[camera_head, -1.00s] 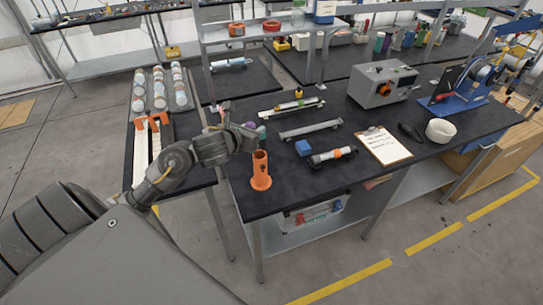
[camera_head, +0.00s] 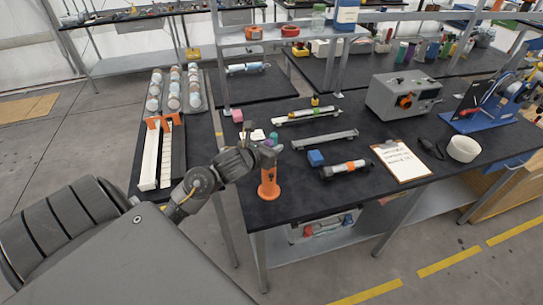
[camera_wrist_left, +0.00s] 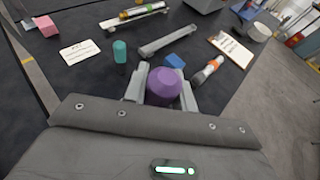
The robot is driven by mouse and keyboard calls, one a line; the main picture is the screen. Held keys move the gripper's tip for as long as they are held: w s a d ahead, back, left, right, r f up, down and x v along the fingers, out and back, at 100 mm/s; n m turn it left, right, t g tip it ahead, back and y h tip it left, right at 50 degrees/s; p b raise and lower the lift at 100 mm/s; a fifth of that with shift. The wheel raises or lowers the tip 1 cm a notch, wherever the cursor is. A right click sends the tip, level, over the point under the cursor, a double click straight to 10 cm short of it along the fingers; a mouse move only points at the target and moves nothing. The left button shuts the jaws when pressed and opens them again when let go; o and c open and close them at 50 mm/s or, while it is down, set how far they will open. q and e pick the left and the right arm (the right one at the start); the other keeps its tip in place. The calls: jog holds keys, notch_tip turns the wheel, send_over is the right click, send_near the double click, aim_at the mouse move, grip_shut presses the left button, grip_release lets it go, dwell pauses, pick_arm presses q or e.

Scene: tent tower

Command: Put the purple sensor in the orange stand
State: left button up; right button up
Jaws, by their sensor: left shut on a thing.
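My left gripper (camera_head: 269,150) is shut on the purple sensor, in the head view just above the top of the orange stand (camera_head: 268,182). The purple sensor (camera_wrist_left: 163,86) shows between the two fingers in the left wrist view, its rounded end facing the camera. In the head view the fingers mostly hide it. The orange stand is an upright tube on a wider foot near the table's front left edge. Its top is covered by the gripper, so I cannot tell whether the sensor touches it. The stand is hidden in the left wrist view. My right gripper is not in view.
A teal cylinder (camera_wrist_left: 120,51) stands just behind the gripper. A blue block (camera_head: 315,158), a grey rail (camera_head: 325,139), a cylinder with an orange band (camera_head: 347,168) and a clipboard (camera_head: 400,161) lie to the right. A pink block (camera_head: 238,115) is farther back.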

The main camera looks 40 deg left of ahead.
pick_arm(q)
notch_tip(320, 180, down, 3)
jog(key=shift+s+r, duration=0.1)
jog(key=shift+f, duration=0.35)
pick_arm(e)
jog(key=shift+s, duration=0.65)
pick_arm(q)
jog(key=shift+f, duration=0.15)
jog(key=shift+f, duration=0.15)
jog(key=o, duration=1)
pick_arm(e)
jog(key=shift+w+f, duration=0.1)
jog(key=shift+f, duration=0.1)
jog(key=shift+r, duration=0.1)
